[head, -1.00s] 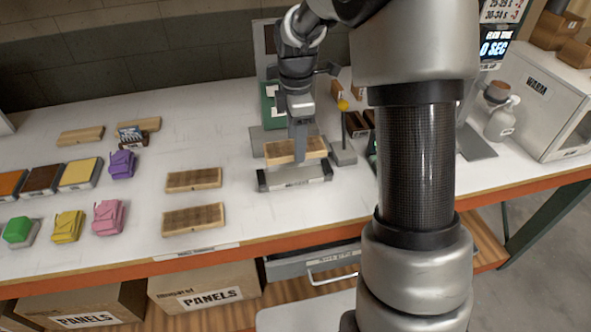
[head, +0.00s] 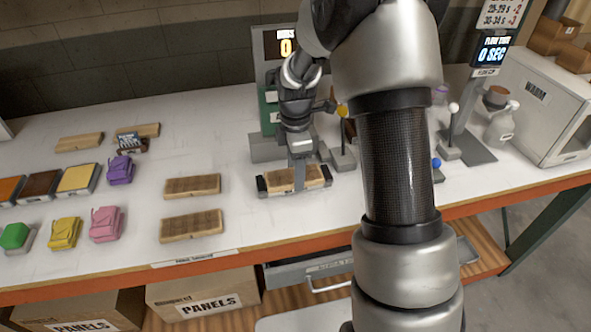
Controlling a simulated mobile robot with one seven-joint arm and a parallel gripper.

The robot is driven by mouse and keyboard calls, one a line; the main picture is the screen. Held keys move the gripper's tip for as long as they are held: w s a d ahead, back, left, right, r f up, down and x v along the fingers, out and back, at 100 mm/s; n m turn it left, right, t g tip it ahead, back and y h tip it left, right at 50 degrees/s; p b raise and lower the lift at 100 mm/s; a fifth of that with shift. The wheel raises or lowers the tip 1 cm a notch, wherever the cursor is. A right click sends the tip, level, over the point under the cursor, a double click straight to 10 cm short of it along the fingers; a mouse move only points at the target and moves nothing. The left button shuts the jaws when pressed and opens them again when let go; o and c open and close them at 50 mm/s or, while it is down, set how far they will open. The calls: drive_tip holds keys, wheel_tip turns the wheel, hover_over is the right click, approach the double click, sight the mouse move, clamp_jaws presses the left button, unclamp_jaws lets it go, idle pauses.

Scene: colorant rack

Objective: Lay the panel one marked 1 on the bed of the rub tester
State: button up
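A wooden panel (head: 313,178) with a darker brown top lies level in the bed (head: 263,187) of the rub tester (head: 268,97), between the bed's dark end pieces. My gripper (head: 299,180) points down at the panel's middle, with one finger showing over its front edge. The fingers appear closed across the panel; the far finger is hidden. No number can be read on this panel. I cannot tell whether the panel rests fully on the bed.
Two similar panels (head: 193,185) (head: 192,224) lie to the left. Coloured pads, including a purple one (head: 120,170), stand farther left. A yellow-topped post (head: 342,128) stands close right of the tester. My arm hides part of the table's right side.

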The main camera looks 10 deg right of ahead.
drive_tip(key=o, duration=0.3)
